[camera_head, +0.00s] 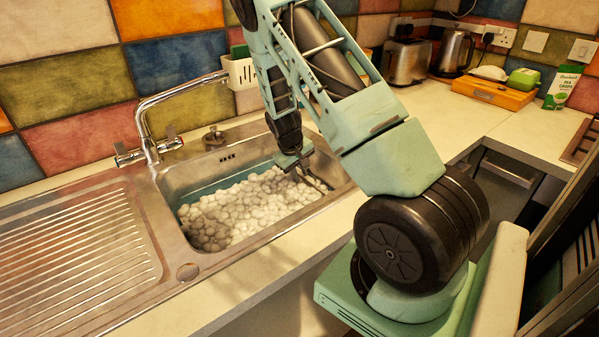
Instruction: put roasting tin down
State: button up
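My arm reaches over the metal sink (172,178), and my gripper (312,181) is low at the right end of the basin, close above the foam (250,208). Its fingers are small and dark here, and I cannot tell whether they are open or shut, or whether they hold anything. I cannot make out a roasting tin. White and grey foam fills much of the basin, and a blue-green band shows along its back and left edges. Whatever lies under the foam is hidden.
A tap (150,130) stands at the sink's back left, beside a ribbed drainer (75,262). A white caddy (240,73) is behind the sink. The right worktop (435,115) has free room.

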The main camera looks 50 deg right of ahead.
aim_at(292, 194)
jog(key=v, duration=1.2)
jog(key=s+a+r+n+y, duration=0.2)
jog(key=a, duration=1.2)
jog(key=s+a+r+n+y, duration=0.1)
jog(key=s+a+r+n, duration=0.15)
jog(key=a, duration=1.15)
jog(key=s+a+r+n, duration=0.1)
jog(key=s+a+n, duration=0.1)
jog(key=s+a, duration=0.4)
jog(key=s+a+r+n+y, duration=0.1)
jog(key=s+a+r+n, duration=0.1)
jog(key=s+a, duration=0.5)
jog(key=s+n+b, duration=0.1)
jog(key=s, duration=0.4)
jog(key=shift+s+a+r+n, duration=0.2)
jog(key=shift+a+n, duration=0.15)
